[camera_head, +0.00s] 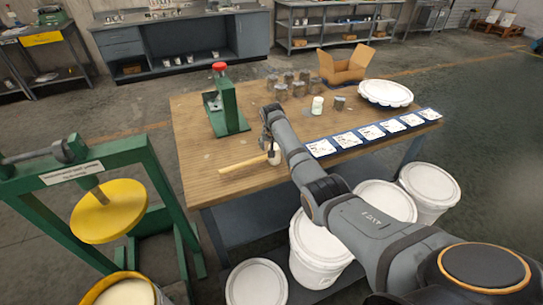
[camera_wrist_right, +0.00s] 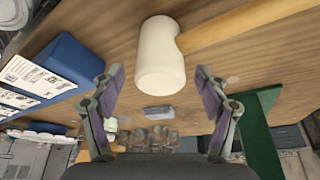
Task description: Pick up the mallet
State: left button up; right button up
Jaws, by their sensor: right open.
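The mallet has a pale cylindrical head (camera_head: 274,156) and a light wooden handle (camera_head: 240,166). It lies near the front edge of the wooden table (camera_head: 200,175), its handle pointing left in the head view. In the right wrist view the white head (camera_wrist_right: 160,55) is seen just beyond and between the fingertips, with the handle running off to the upper right. My right gripper (camera_head: 269,143) is over the head. In the wrist view its two fingers (camera_wrist_right: 159,78) are spread wide and hold nothing. Contact with the mallet cannot be told. My left gripper is not seen.
A green press with a red top (camera_head: 229,105) stands behind the mallet. A row of sample cards (camera_head: 345,140) lies right of it, also seen in the wrist view (camera_wrist_right: 40,72).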

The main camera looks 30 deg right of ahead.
jog(key=c, duration=1.5)
jog(key=shift+r, duration=0.1)
grip_shut()
